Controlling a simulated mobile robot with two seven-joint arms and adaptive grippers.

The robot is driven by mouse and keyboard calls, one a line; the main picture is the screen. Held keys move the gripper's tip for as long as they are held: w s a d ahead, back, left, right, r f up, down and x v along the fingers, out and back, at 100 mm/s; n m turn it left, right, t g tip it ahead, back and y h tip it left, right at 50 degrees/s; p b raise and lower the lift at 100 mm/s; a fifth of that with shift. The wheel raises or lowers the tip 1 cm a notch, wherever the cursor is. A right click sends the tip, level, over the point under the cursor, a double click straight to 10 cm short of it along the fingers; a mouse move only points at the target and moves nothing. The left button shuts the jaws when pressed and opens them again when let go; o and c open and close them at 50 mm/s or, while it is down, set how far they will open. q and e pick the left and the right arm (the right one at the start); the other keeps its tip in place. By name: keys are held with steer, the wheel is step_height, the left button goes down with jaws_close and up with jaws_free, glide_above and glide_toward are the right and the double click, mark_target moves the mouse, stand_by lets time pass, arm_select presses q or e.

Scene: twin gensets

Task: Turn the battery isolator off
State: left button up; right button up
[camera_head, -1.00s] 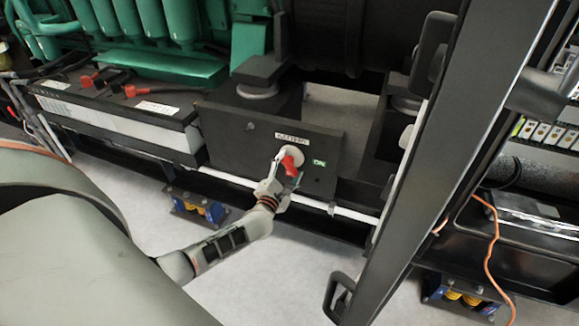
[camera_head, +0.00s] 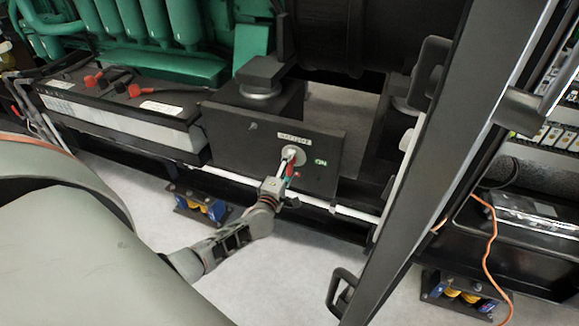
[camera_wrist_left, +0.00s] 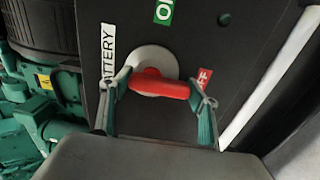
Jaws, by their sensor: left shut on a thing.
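The battery isolator is a red handle (camera_wrist_left: 160,85) on a pale round disc (camera_wrist_left: 152,60), mounted on a dark panel (camera_head: 225,130). A white BATTERY label (camera_wrist_left: 107,60), a green ON label (camera_wrist_left: 164,11) and a red OFF label (camera_wrist_left: 204,80) surround it. The left wrist view shows the handle's right end lying towards the OFF label. My left gripper (camera_wrist_left: 163,92) is shut on the handle, one finger at each end of it. In the head view, the left gripper (camera_head: 288,170) reaches the panel from below and hides much of the handle. My right gripper is not in view.
A battery (camera_head: 120,115) with red terminal covers stands left of the panel. A white pipe (camera_head: 345,211) runs below it. A dark upright frame (camera_head: 425,165) with handles stands close on the right. Green engine parts (camera_head: 190,65) are behind. Grey floor (camera_head: 285,265) is open below.

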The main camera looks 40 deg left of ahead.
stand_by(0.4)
arm_select(q)
steer(key=o, duration=1.1)
steer(key=shift+s+d+f, duration=0.1)
steer(key=shift+s+d, duration=0.1)
steer(key=shift+s, duration=0.45)
steer(key=v, duration=1)
steer(key=shift+s+d, duration=0.1)
steer(key=shift+s, duration=0.2)
